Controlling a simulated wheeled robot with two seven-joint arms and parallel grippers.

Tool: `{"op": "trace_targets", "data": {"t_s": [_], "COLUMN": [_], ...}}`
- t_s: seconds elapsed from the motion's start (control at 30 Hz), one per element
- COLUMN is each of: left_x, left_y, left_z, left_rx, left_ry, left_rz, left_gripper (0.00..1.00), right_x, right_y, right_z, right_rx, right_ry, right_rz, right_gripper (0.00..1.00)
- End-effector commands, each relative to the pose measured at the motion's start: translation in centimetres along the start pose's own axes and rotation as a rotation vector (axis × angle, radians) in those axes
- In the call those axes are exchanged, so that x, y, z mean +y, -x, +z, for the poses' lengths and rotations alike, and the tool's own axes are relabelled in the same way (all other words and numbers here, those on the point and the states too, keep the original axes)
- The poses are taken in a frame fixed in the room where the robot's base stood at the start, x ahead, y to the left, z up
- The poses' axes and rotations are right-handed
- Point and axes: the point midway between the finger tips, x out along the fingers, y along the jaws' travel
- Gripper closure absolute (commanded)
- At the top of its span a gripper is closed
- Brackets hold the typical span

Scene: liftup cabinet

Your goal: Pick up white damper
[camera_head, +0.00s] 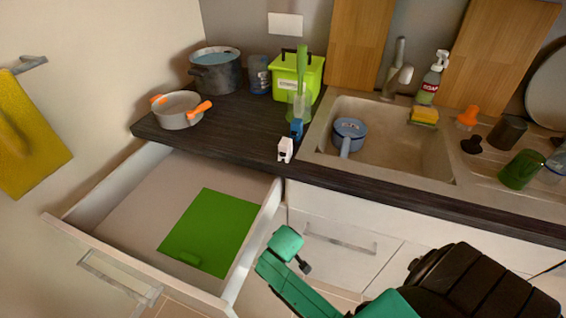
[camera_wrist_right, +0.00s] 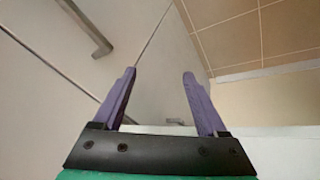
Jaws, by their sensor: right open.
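The white damper (camera_head: 285,149) is a small white block-like piece with a dark mark. It stands on the dark countertop near its front edge, left of the sink. My right arm comes in from the lower right in the head view, well below and in front of the damper. My right gripper (camera_wrist_right: 158,82) shows two purple fingers spread apart with nothing between them in the right wrist view. The damper does not show in that view. My left gripper is not in view.
An open drawer (camera_head: 119,196) with a green sheet (camera_head: 207,232) inside juts out at left. A blue piece (camera_head: 296,128) stands just behind the damper, near a lime-green box (camera_head: 298,76). The sink (camera_head: 395,140) holds a blue pan (camera_head: 349,132). The wrist view shows a cabinet handle (camera_wrist_right: 90,29).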

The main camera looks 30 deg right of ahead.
Motion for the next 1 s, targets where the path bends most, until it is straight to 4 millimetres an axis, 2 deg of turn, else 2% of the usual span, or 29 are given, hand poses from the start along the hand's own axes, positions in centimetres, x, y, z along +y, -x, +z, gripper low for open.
{"op": "trace_targets", "data": {"t_s": [0.03, 0.13, 0.37, 0.4, 0.6, 0.7, 0.8, 0.87, 1.0], "left_x": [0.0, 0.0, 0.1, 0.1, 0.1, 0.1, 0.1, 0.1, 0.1], "left_y": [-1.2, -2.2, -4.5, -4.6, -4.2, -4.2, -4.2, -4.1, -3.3], "left_z": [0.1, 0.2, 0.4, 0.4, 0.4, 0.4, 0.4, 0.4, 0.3], "left_rx": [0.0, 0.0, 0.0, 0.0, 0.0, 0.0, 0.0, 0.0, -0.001], "left_ry": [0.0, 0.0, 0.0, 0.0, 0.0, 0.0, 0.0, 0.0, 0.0], "left_rz": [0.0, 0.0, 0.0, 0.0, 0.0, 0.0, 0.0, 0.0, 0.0], "left_gripper": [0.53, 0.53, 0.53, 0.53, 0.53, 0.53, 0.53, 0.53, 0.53], "right_x": [0.5, 2.0, 5.5, 6.3, 7.6, 8.0, 8.2, 8.4, 10.2], "right_y": [1.1, 4.2, 11.4, 13.2, 19.2, 22.6, 25.2, 25.8, 24.2], "right_z": [-1.4, -3.4, -5.4, -6.8, -13.6, -16.1, -17.7, -18.1, -19.0], "right_rx": [0.026, 0.061, 0.136, 0.177, 0.391, 0.511, 0.602, 0.629, 0.632], "right_ry": [-0.036, -0.11, -0.319, -0.387, -0.616, -0.72, -0.793, -0.814, -0.814], "right_rz": [0.022, 0.068, 0.15, 0.192, 0.371, 0.438, 0.483, 0.496, 0.504], "right_gripper": [0.25, 0.25, 0.25, 0.25, 0.25, 0.25, 0.25, 0.25, 0.25]}}
